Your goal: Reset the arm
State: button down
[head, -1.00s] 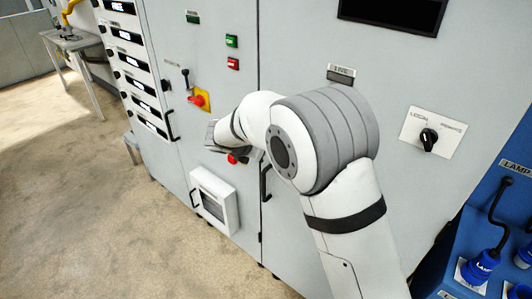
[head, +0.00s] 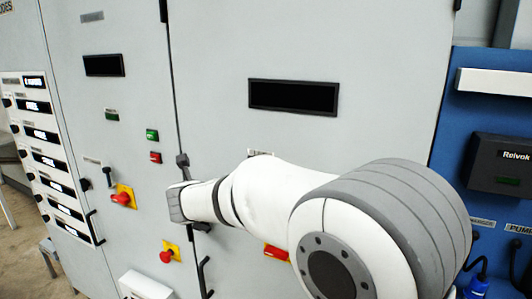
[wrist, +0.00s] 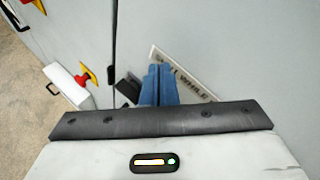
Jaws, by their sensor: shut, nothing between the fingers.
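My white and grey arm reaches across the front of a grey cabinet (head: 330,45) in the head view. My gripper (wrist: 158,85) shows in the wrist view as two blue fingers pressed together, with nothing between them. The fingers point at the cabinet front, beside a tilted label (wrist: 190,78) that they partly cover. I cannot tell whether they touch the cabinet. In the head view my fingertips are not clearly visible at the far end of the arm.
A red knob on a yellow plate (head: 123,197) and another red knob (head: 169,254) project left of my arm. Door handles and a white box (head: 145,285) stick out too. A blue panel (head: 463,110) with a dark box (head: 500,165) stands at right.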

jog(key=s+d+r+n+g+y, duration=0.1)
jog(key=s+d+r+n+y, duration=0.15)
jog(key=d+n, duration=0.35)
jog(key=s+d+r+n+y, duration=0.1)
jog(key=s+d+n+y, duration=0.2)
jog(key=n, duration=0.5)
jog(key=s+d+f+n+g+h, duration=0.2)
jog(key=s+d+f+n, duration=0.2)
jog(key=s+d, duration=0.3)
jog(key=s+d+f+n+g+h, duration=0.2)
jog(key=s+d+f+n+g, duration=0.1)
jog(key=s+d+n, duration=0.3)
jog(key=s+d+f+n+g+h, duration=0.3)
jog(key=s+d+f+n, duration=0.2)
jog(key=s+d, duration=0.5)
jog(key=shift+s+n, duration=0.6)
jog(key=shift+s, duration=0.4)
jog(key=c, duration=2.2)
grip_release()
